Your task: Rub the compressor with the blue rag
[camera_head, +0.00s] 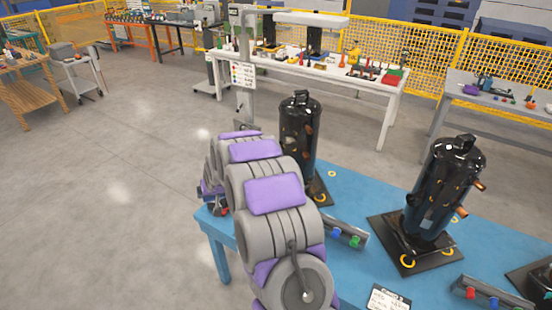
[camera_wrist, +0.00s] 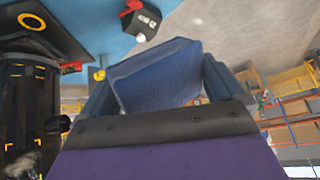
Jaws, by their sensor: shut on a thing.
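My gripper (camera_wrist: 158,82) is shut on the blue rag (camera_wrist: 155,75), which stands between its two fingers in the wrist view. A black cylindrical compressor (camera_head: 300,135) stands upright on the blue table (camera_head: 345,185), just beyond my arm in the head view. A compressor also shows at the left edge of the wrist view (camera_wrist: 28,100), apart from the rag. A second black compressor (camera_head: 445,195) stands on a black base plate to the right. In the head view my arm covers part of the table, and the rag cannot be made out there.
Grey bars with coloured knobs (camera_head: 345,233) lie on the blue table, near a small label card (camera_head: 388,299). A white workbench (camera_head: 330,75) with tools stands behind, before a yellow mesh fence (camera_head: 430,62).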

